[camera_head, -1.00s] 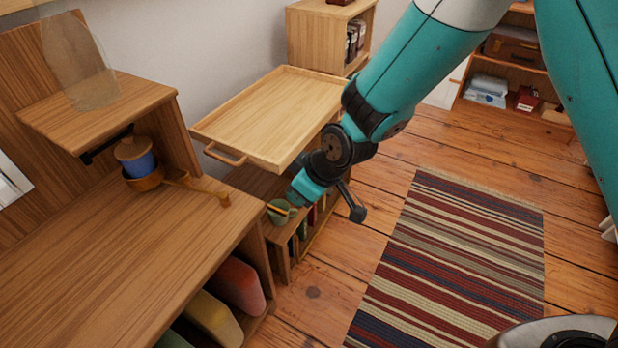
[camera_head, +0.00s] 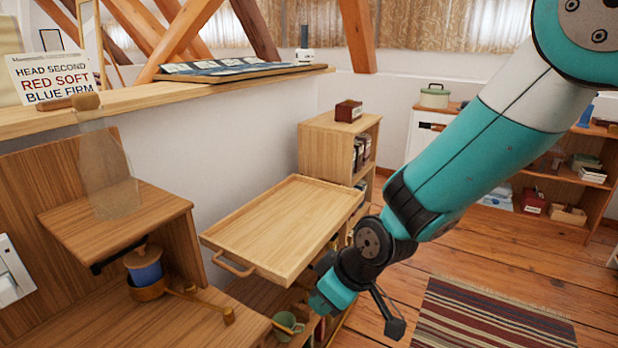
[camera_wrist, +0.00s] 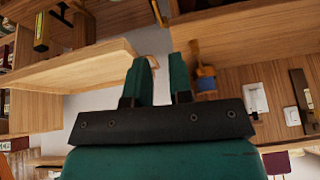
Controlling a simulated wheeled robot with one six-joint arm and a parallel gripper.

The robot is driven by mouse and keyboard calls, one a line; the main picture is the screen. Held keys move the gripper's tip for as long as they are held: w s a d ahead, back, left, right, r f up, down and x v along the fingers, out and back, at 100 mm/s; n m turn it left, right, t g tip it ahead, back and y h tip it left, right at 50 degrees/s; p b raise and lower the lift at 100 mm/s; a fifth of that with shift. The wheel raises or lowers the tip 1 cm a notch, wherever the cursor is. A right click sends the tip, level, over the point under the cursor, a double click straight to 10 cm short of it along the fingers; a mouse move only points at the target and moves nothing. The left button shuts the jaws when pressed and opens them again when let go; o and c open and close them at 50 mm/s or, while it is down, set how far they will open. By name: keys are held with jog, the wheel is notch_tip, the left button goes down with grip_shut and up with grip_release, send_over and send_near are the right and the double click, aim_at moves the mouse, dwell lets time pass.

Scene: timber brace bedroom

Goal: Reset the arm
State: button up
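My arm reaches down from the upper right in the head view. My gripper (camera_head: 322,303) is low, beside the right front of a wooden tray (camera_head: 285,228). In the wrist view, the two green fingers of my gripper (camera_wrist: 159,62) stand apart with a clear gap and nothing between them. The tray also shows there, at the left (camera_wrist: 75,72). A green mug (camera_head: 287,325) sits below and left of my gripper in the head view; I cannot tell whether they touch.
A desk (camera_head: 175,325) at the left holds a blue jar (camera_head: 145,268) and a long-handled wooden holder. A sign (camera_head: 45,82) stands on the ledge above. A small cabinet (camera_head: 325,150) stands behind the tray. Open floor with a striped rug (camera_head: 480,315) lies right.

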jog(key=s+d+r+m+g, duration=0.1)
jog(key=s+d+r+m, duration=0.1)
jog(key=s+d+r, duration=0.55)
jog(key=s+d+r+m+g, duration=0.2)
jog(key=s+d+r, duration=0.3)
jog(key=s+r, duration=0.45)
notch_tip(320, 180, up, 16)
jog(key=s+p, duration=0.1)
jog(key=p, duration=1.7)
jog(key=shift+s+a+r+h, duration=0.2)
jog(key=shift+s+a+h, duration=0.05)
jog(key=shift+a+h, duration=0.15)
